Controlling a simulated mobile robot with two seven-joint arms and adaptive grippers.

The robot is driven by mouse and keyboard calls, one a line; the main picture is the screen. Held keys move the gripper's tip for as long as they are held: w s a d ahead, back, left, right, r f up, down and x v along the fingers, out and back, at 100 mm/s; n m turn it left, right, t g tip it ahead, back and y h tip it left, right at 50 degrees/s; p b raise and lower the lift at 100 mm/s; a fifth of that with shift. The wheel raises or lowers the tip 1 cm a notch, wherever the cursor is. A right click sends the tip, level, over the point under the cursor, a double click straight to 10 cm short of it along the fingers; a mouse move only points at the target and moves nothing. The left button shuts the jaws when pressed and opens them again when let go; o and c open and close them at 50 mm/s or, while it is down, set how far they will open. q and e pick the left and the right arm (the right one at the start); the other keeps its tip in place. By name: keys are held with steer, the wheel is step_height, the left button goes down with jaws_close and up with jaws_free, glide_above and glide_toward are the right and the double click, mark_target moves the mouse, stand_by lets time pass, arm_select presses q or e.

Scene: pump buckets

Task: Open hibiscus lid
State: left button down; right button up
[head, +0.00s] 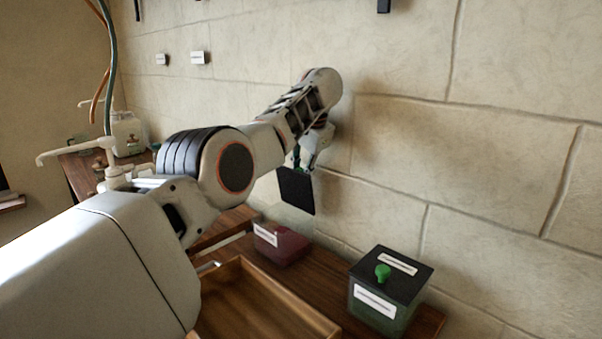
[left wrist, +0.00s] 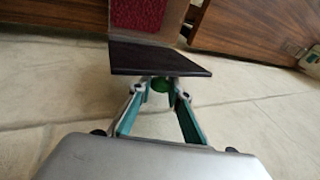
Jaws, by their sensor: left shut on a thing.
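My left gripper (head: 316,140) is shut on the green knob (left wrist: 161,84) of a flat dark lid (head: 296,190). It holds the lid tilted steeply, clear above the shelf and near the stone wall. The lid also shows in the left wrist view (left wrist: 155,58). A box with dark red contents (head: 281,244) and a white label stands open below the lid. The red contents show in the left wrist view (left wrist: 138,16), partly hidden by the lid. I cannot read the label. My right gripper is not in view.
A closed box with green contents (head: 378,311), a dark lid and a green knob stands to the right. A wooden tray (head: 300,316) lies in front. A pump bottle (head: 127,134) stands at the back left. The wall is close behind the boxes.

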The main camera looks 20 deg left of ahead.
arm_select(q)
steer(key=c, duration=1.9)
jaws_free()
steer(key=shift+a+r, duration=0.2)
steer(key=shift+r, duration=0.1)
steer(key=shift+s, duration=0.1)
steer(key=shift+d+f, duration=0.1)
steer(key=shift+f, duration=0.1)
steer(key=shift+r, duration=0.1)
steer(key=v, duration=1.2)
